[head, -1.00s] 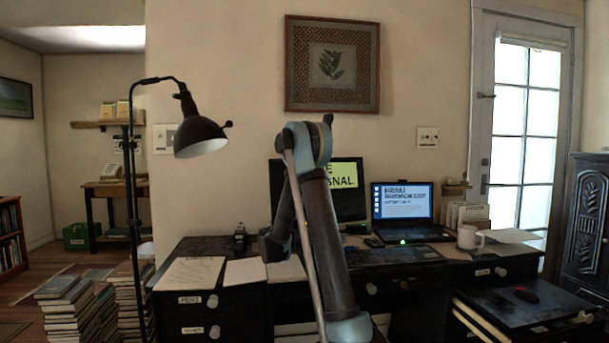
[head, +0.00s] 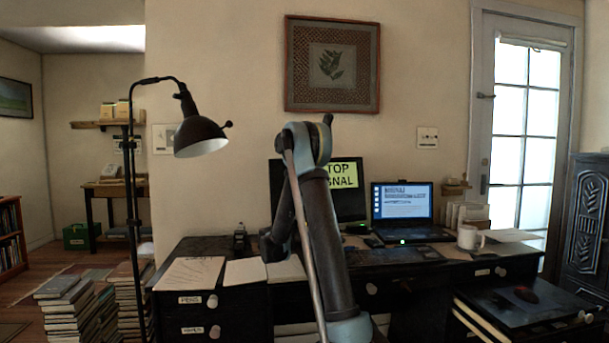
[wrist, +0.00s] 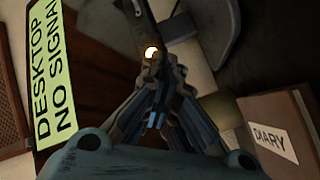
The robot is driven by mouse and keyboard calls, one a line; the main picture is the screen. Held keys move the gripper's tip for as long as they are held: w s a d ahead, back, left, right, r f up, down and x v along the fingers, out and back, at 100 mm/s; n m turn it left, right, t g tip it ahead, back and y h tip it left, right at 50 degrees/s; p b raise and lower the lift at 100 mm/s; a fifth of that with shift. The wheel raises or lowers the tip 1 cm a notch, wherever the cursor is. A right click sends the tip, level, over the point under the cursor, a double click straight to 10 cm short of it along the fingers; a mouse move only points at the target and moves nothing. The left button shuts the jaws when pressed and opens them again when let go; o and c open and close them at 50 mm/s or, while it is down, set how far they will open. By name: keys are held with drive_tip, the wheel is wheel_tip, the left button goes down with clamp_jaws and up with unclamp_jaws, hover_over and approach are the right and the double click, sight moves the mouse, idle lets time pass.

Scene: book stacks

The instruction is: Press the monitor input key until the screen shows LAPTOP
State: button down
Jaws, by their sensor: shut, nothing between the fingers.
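The monitor (head: 347,206) stands on the desk behind my arm. Its screen carries a yellow-green panel that reads DESKTOP NO SIGNAL in the wrist view (wrist: 55,75); my arm hides the left part in the head view. My gripper (wrist: 156,78) is shut and empty, pointing at a small round glowing spot (wrist: 152,52) on a dark strip beside the screen. This may be the input key; I cannot tell whether the fingertips touch it. The head view hides my gripper behind my arm. The laptop (head: 402,204) is open and lit, right of the monitor.
A black lamp (head: 200,135) stands at the left, near stacked books (head: 65,310). A book labelled DIARY (wrist: 240,120) lies right of my gripper in the wrist view.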

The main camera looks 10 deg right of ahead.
drive_tip(key=shift+s+d+r, duration=0.1)
drive_tip(key=shift+s, duration=0.4)
drive_tip(key=s+d+r, duration=0.1)
drive_tip(key=s, duration=0.4)
drive_tip(key=shift+s, duration=0.4)
drive_tip(key=shift+d, duration=0.1)
idle(0.5)
